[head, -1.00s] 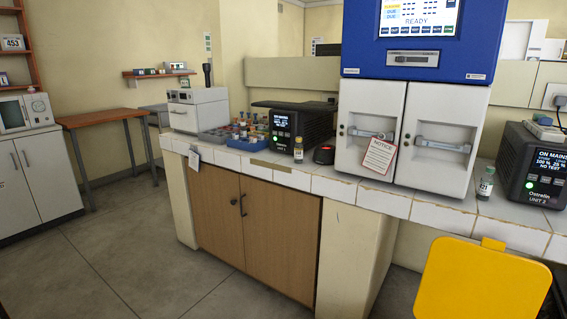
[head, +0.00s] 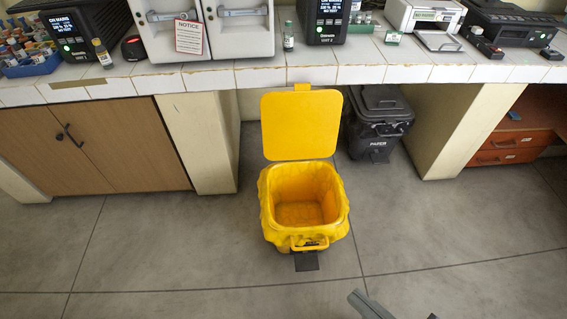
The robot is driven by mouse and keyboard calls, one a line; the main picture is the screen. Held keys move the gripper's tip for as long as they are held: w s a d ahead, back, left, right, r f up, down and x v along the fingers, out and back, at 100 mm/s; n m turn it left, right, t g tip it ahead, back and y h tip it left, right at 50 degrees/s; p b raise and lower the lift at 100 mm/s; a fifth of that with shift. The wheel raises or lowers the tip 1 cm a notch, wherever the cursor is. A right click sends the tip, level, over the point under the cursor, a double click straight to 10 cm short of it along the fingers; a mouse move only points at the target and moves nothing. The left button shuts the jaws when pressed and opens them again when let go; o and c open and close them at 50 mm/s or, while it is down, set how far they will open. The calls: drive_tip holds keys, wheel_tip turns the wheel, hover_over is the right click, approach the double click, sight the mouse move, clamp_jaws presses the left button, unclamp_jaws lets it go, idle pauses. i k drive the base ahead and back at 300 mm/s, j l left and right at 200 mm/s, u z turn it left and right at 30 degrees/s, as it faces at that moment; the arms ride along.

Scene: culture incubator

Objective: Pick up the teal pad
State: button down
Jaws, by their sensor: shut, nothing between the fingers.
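I cannot make out a teal pad for certain in the head view. A small blue item (head: 514,116) lies on top of the wooden drawers under the bench at the far right; it is too small to tell what it is. A grey part of my arm shows at the bottom edge, right of centre. My gripper's fingers are not in view.
A yellow bin (head: 304,211) stands open on the floor ahead, its lid (head: 301,125) upright. A black bin (head: 380,119) stands behind it, under the tiled bench (head: 253,75). Devices and vials crowd the bench. The floor (head: 150,243) is clear left and right of the yellow bin.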

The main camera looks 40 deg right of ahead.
sight(513, 115)
drive_tip(key=z, duration=2.45)
drive_tip(key=i+l, duration=0.35)
drive_tip(key=i, duration=0.25)
drive_tip(key=i+l, duration=0.35)
drive_tip(key=i, duration=0.3)
drive_tip(key=i+l+u, duration=0.1)
drive_tip(key=i+l, duration=0.25)
drive_tip(key=i, duration=0.25)
drive_tip(key=i+l, duration=0.4)
drive_tip(key=i, duration=0.25)
drive_tip(key=i+l+u, duration=0.1)
drive_tip(key=i+l, duration=0.3)
drive_tip(key=i, duration=0.2)
